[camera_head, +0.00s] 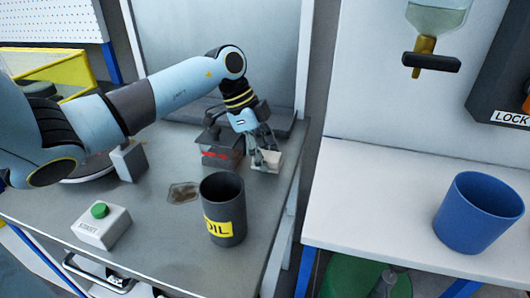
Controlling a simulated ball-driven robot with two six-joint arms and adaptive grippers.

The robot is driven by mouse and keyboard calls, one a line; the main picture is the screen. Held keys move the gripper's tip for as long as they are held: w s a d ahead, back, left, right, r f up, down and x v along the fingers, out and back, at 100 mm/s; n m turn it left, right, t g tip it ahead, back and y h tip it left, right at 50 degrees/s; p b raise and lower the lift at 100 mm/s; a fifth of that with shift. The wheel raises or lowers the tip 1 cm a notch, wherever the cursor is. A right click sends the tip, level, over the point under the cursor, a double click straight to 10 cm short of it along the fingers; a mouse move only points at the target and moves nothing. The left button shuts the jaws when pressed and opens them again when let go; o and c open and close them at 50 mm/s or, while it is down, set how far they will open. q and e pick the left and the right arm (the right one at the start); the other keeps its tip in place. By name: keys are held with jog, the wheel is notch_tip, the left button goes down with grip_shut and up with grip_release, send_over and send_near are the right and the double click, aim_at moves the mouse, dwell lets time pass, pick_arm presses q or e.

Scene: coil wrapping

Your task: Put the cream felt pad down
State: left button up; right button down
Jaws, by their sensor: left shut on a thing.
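The cream felt pad (266,163) is at the right side of the grey bench, between the fingers of my left gripper (264,157). My left gripper points down and is shut on the pad. I cannot tell whether the pad touches the bench top. The fingers hide part of it. My right gripper is not in view.
A dark box with a red mark (221,155) stands just left of the gripper. A dark OIL can (224,210) stands in front. A START button box (101,226) and a brown stain (182,193) are on the bench (170,245). A blue cup (477,212) stands on the right table.

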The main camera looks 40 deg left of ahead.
pick_arm(q)
jog(key=shift+f, duration=0.15)
jog(key=o, duration=1.2)
jog(key=shift+r, duration=0.25)
jog(key=v, duration=1.2)
